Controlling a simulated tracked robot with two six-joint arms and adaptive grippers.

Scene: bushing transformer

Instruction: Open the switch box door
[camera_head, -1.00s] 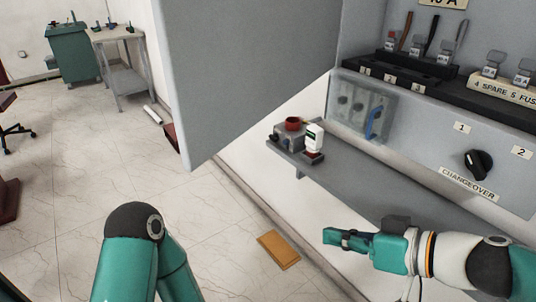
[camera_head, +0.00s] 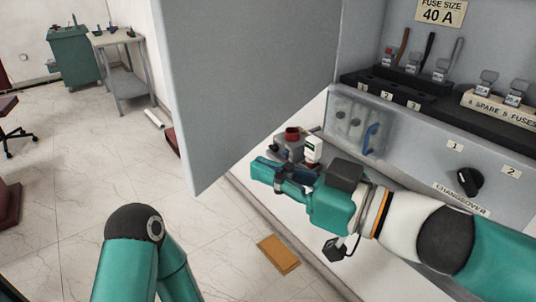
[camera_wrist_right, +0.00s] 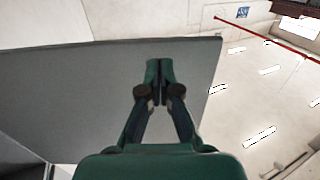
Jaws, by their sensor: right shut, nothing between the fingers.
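The grey switch box door (camera_head: 250,80) stands swung open to the left of the box in the head view. The switch box (camera_head: 410,150) is at the right, with its inside showing. My right gripper (camera_head: 262,170) is shut and empty, just below the door's lower edge in the head view. In the right wrist view the closed fingers (camera_wrist_right: 159,68) appear in front of the grey door panel (camera_wrist_right: 70,90); I cannot tell whether they touch it. My left arm shows at the bottom left, but its gripper is out of view.
A shelf below the box carries a red-topped item (camera_head: 292,134) and a small white item (camera_head: 313,149), partly behind my right gripper. A green cabinet (camera_head: 73,55) and grey table (camera_head: 120,70) stand far left.

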